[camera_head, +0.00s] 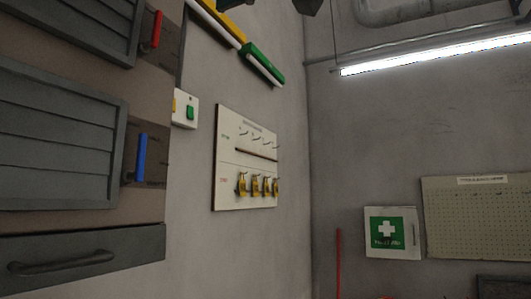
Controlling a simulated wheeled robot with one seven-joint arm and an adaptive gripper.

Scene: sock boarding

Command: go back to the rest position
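A small dark shape (308,5) juts in at the top edge, right of the middle. It may be the end of my gripper, but it is cut off by the frame, so I cannot tell whether its fingers are open or shut. Nothing is seen held in it. A pale board (229,165) hangs on the left wall, with a row of empty hooks above and several yellow padlocks (255,186) hanging in a row below.
Grey cabinets (55,130) with a red handle (157,29), a blue handle (141,157) and a drawer (80,258) fill the left. A green-buttoned switch box (185,110) is on the wall. A first-aid box (391,233) and pegboard (480,215) hang at right.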

